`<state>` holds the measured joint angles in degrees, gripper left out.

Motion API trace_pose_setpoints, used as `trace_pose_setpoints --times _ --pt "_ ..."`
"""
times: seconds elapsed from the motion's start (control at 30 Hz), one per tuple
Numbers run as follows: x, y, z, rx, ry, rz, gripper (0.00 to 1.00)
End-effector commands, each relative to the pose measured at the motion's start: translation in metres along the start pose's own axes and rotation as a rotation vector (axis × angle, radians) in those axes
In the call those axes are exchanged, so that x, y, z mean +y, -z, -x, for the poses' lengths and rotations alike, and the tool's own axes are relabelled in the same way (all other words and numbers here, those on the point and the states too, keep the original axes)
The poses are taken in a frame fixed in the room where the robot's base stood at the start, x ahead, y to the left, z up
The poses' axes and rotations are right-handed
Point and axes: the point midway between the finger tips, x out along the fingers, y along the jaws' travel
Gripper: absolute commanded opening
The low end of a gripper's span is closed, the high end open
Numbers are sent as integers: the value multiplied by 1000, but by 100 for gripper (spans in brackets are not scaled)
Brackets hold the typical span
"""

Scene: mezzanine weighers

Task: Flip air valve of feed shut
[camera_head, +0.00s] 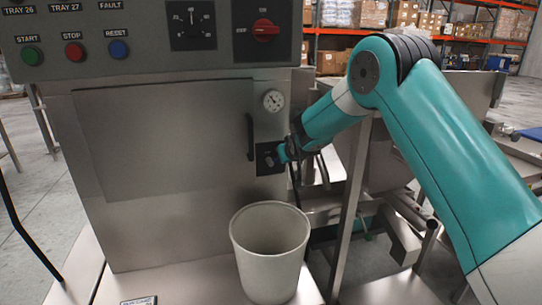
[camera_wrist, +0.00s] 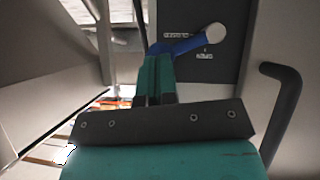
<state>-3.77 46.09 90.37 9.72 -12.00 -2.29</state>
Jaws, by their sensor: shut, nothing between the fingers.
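The air valve is a black plate (camera_head: 266,160) on the right of the machine front, below a gauge. In the wrist view the plate (camera_wrist: 204,72) has upside-down labels that seem to read OPEN and CLOSED. Its blue lever (camera_wrist: 188,46) runs from a pale round hub (camera_wrist: 215,32) leftward and slightly down in that view, close to the CLOSED label. My gripper (camera_wrist: 155,56) has its teal fingers together, with their tips at the lever's free end. They seem to touch it, holding nothing. In the head view my gripper (camera_head: 284,153) is right beside the plate and partly hides the lever.
A black door handle (camera_head: 250,137) stands left of the valve; it also shows in the wrist view (camera_wrist: 283,100). A round gauge (camera_head: 273,101) sits above. A pale bucket (camera_head: 270,250) stands below on the steel ledge. A metal post (camera_head: 353,205) stands close under my arm.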

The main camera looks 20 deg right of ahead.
Motion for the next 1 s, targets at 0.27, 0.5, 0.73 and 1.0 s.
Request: trace_pose_setpoints --times 0.27,0.5,0.73,1.0 --pt "-12 -3 -4 4 83 -92 0" --pt "-14 -4 -4 3 81 -90 0" --pt "-25 -6 -6 2 82 -89 0" --pt "-27 -6 -5 2 81 -89 0"
